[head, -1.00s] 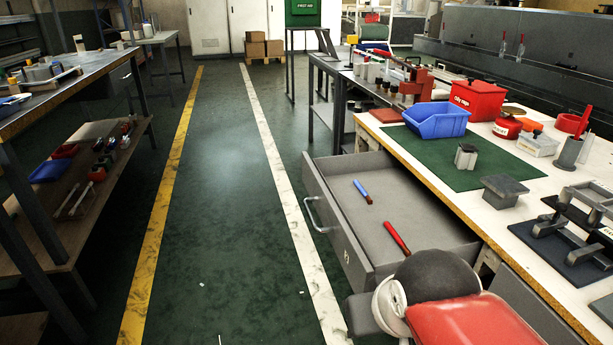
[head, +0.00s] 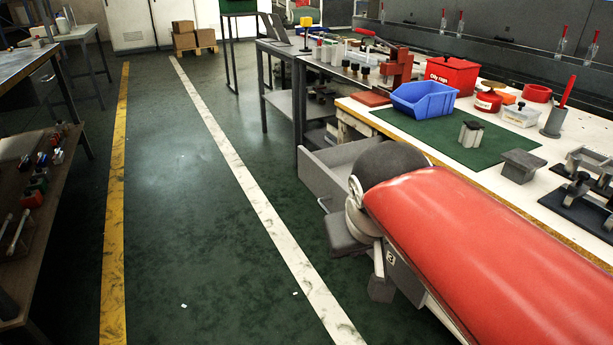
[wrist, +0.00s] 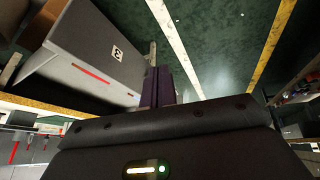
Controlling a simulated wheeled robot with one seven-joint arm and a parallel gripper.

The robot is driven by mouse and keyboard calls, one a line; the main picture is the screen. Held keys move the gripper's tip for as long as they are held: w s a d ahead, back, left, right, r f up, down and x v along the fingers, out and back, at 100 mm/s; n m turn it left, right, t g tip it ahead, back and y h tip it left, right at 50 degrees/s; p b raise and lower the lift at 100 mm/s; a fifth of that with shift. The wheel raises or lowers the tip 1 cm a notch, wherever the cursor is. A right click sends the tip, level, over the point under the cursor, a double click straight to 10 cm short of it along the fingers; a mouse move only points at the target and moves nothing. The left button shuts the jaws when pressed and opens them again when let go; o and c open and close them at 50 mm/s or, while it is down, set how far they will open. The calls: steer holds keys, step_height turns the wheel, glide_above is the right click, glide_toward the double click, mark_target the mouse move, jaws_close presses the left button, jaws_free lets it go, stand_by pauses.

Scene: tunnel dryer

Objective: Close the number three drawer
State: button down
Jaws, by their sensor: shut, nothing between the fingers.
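The number three drawer (head: 322,178) is pulled open from the bench, with my arm covering much of it in the head view. In the wrist view, its grey front (wrist: 88,32) bears a small white number label, and a red tool (wrist: 91,74) lies inside. My gripper (wrist: 159,84) is shut and empty, its dark fingers close to the drawer front, beside the label in the picture. I cannot tell whether they touch it.
The white bench top (head: 565,215) above holds a blue bin (head: 428,98), a red box (head: 450,76) and a green mat (head: 455,143). A steel table stands beyond. The floor left of the drawer is clear, with a white line (head: 235,170) and a yellow line (head: 115,190).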

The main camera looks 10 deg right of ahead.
steer(key=w+a+r+h+b, duration=0.1)
steer(key=w+a+b, duration=0.15)
steer(key=w, duration=0.45)
steer(key=w+a+r+n+h+b, duration=0.15)
steer(key=w+a, duration=0.25)
steer(key=w, duration=0.4)
steer(key=w+a+r+h+b, duration=0.1)
steer(key=w+a+b, duration=0.25)
steer(key=w, duration=0.35)
steer(key=shift+t+y, duration=0.25)
steer(key=shift+t, duration=0.15)
steer(key=shift+w+d+f+b, duration=0.1)
steer(key=shift+w+d+f, duration=1.05)
steer(key=shift+f, duration=0.2)
steer(key=shift+w+d+f+b, duration=0.1)
steer(key=shift+w+d+f, duration=1)
steer(key=shift+f, duration=0.25)
steer(key=shift+w+d+f+b, duration=0.1)
steer(key=shift+w+d+f, duration=1)
steer(key=shift+f, duration=0.25)
